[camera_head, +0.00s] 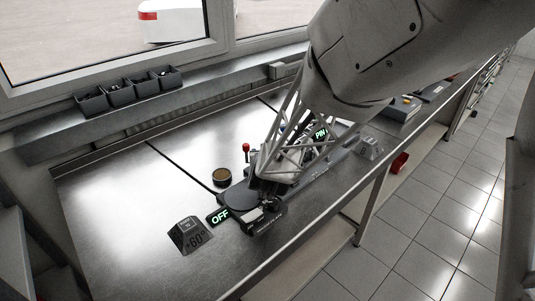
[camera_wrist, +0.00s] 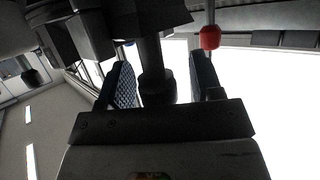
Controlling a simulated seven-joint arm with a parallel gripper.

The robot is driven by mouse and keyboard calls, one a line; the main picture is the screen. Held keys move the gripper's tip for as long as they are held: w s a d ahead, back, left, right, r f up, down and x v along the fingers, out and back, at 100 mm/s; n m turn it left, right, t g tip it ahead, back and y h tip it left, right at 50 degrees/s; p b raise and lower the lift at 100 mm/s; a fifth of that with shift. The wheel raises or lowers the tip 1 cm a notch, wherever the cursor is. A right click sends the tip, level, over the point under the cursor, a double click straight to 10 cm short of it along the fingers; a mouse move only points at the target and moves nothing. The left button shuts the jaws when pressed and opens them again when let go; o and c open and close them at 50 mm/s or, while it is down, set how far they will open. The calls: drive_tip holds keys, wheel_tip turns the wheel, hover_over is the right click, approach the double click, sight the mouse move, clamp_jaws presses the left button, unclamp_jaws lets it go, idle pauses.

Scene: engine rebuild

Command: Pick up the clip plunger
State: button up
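In the wrist view my gripper (camera_wrist: 160,72) has its two dark, ribbed-pad fingers apart. A dark cylindrical part (camera_wrist: 155,78) with a wider end stands between them, with gaps visible on both sides. This may be the clip plunger, but I cannot tell for sure. In the head view my gripper is low over the dark bench device (camera_head: 262,216), and my wrist's lattice frame hides most of the fingers and whatever is between them.
A red-knobbed lever (camera_head: 246,148) stands just left of my wrist; its red knob (camera_wrist: 210,37) is close to the right finger in the wrist view. A round tin (camera_head: 222,177), OFF sign (camera_head: 219,215) and grey display block (camera_head: 191,237) are nearby. The bench's left side is clear.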

drive_tip(key=c, duration=0.9)
drive_tip(key=shift+r, duration=0.15)
drive_tip(key=shift+r, duration=4.9)
drive_tip(key=a+n+g+y, duration=0.1)
drive_tip(key=a+n+y, duration=0.1)
drive_tip(key=a, duration=0.9)
drive_tip(key=a+f+n+g+y, duration=0.1)
drive_tip(key=a+n+y, duration=0.1)
drive_tip(key=a, duration=1)
drive_tip(key=a+f+n+g+y, duration=0.1)
drive_tip(key=a+n+y, duration=0.1)
drive_tip(key=a, duration=0.9)
drive_tip(key=shift+w+a+n+y, duration=0.2)
drive_tip(key=shift+w+n+y, duration=0.2)
drive_tip(key=shift+y, duration=0.3)
